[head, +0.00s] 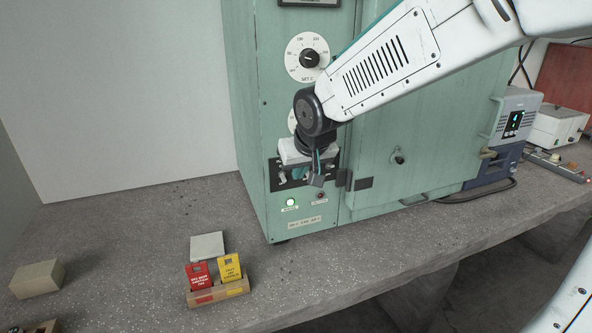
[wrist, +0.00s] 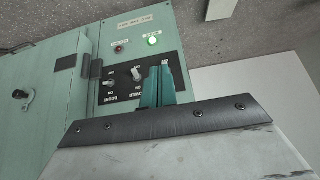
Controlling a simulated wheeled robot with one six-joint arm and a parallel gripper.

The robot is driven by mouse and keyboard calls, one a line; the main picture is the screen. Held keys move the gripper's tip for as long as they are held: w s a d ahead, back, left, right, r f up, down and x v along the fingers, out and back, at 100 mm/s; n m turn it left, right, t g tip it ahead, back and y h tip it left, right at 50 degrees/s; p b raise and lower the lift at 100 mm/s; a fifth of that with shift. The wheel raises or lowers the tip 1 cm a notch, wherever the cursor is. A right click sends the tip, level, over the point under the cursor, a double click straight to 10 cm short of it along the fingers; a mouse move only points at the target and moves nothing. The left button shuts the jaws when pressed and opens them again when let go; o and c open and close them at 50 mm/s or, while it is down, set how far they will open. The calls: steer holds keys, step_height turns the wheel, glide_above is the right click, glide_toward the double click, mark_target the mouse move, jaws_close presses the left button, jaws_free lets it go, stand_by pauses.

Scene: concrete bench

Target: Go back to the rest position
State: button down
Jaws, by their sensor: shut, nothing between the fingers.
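My gripper (head: 316,172) is in front of the lower control panel of a green cabinet (head: 255,120). In the wrist view its teal fingers (wrist: 158,82) are together with nothing held between them. The black switch panel (wrist: 120,92) behind them carries toggle switches, and one toggle (wrist: 137,75) shows just beside the fingers. I cannot tell whether the fingers touch the panel. A lit lamp (head: 290,202) and a dark red lamp (head: 320,195) sit below the panel in the head view. My wrist hides part of the panel and a lower dial.
A wooden holder (head: 218,294) with a red card (head: 199,277) and a yellow card (head: 230,268) stands on the concrete bench (head: 130,235). A beige block (head: 37,279) lies at left. A blue-grey device (head: 508,125) stands right of the cabinet. The bench's left middle is clear.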

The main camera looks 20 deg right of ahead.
steer(key=s+d+r+g, duration=0.1)
steer(key=s+d, duration=0.3)
steer(key=s, duration=1.1)
steer(key=s+d+r+g, duration=0.1)
steer(key=s+d+g, duration=0.3)
steer(key=s, duration=1.1)
steer(key=shift+s+d+m, duration=0.15)
steer(key=shift+d+m, duration=0.2)
steer(key=shift+m, duration=0.05)
